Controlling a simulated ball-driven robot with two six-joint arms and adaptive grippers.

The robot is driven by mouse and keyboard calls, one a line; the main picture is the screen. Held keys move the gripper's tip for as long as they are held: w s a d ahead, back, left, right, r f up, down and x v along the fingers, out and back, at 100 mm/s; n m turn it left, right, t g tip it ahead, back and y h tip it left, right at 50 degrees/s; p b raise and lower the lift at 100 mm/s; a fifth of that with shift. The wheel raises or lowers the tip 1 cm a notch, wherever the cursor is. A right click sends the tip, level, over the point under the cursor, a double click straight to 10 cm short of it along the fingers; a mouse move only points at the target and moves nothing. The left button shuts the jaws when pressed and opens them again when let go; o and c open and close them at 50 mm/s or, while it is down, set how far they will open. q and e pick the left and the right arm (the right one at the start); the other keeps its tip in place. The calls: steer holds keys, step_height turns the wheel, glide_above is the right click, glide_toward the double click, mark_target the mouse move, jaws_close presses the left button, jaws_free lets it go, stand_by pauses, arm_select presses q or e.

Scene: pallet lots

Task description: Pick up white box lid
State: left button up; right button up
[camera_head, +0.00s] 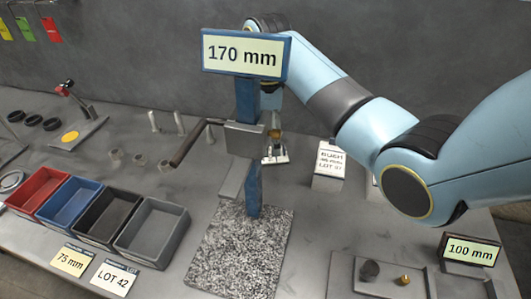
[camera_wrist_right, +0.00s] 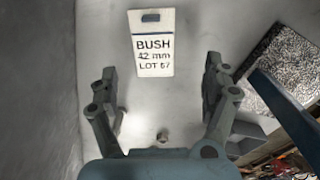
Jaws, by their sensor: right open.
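A white box lid with black print, reading BUSH, 42 mm and a lot number, shows in the right wrist view (camera_wrist_right: 153,42). My right gripper (camera_head: 275,150) is partly hidden behind the blue post in the head view. In the right wrist view its two fingers (camera_wrist_right: 161,72) are spread wide, with nothing held between them. The lid lies beyond the fingertips, its lower end roughly between them. My left gripper is not in view.
A blue post (camera_head: 254,188) with a 170 mm sign (camera_head: 240,53) rises from a speckled granite plate (camera_head: 240,255). Red, blue, black and grey bins (camera_head: 157,236) stand at left. A 100 mm sign (camera_head: 470,249) and a tray (camera_head: 345,282) lie at front right.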

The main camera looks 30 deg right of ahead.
mark_target(270, 154)
steer(key=f, duration=0.2)
steer(key=d+f, duration=0.1)
steer(key=f, duration=0.2)
steer(key=shift+w+f, duration=0.15)
steer(key=shift+w, duration=0.05)
steer(key=shift+f, duration=0.35)
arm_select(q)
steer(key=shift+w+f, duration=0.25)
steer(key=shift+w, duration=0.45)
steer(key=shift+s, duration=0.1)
arm_select(e)
steer(key=shift+c, duration=0.4)
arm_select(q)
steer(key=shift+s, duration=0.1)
arm_select(e)
steer(key=c, duration=0.9)
